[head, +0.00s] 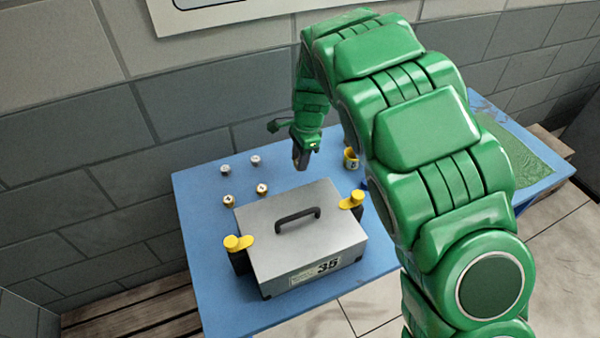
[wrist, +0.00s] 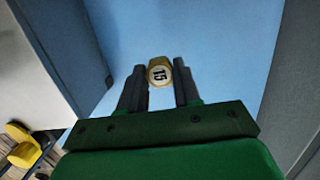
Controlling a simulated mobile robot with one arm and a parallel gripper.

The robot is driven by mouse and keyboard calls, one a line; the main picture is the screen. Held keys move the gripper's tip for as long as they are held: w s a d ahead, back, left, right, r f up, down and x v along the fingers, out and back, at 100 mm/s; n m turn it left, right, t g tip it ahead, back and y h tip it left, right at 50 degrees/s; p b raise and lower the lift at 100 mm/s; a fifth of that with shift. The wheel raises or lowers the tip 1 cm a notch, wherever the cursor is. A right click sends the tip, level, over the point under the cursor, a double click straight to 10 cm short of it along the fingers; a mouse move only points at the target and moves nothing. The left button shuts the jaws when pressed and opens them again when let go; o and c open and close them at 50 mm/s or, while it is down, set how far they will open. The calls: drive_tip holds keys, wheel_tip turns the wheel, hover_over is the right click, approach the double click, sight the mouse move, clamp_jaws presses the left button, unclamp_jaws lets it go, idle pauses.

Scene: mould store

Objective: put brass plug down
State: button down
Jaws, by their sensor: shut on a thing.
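My gripper (head: 301,158) points down over the blue table (head: 200,235), behind the grey mould box. The plug sits between the fingertips. In the head view the plug cannot be made out at the fingers. Whether it touches the table is hard to tell.
The grey mould box (head: 265,240), marked 35, has a black handle and yellow-topped clamps (head: 238,242) at its sides. Several small plugs (head: 229,201) stand left of my gripper. A yellow piece (head: 351,158) stands to its right. A brick wall (head: 190,110) runs behind the table.

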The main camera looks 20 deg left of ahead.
drive_tip(key=shift+f, duration=2.95)
drive_tip(key=shift+f, duration=0.1)
drive_tip(key=c, duration=0.8)
unclamp_jaws()
drive_tip(key=r, duration=0.4)
drive_tip(key=w+d+r, duration=0.1)
drive_tip(key=r, duration=0.7)
drive_tip(key=shift+w+d, duration=0.15)
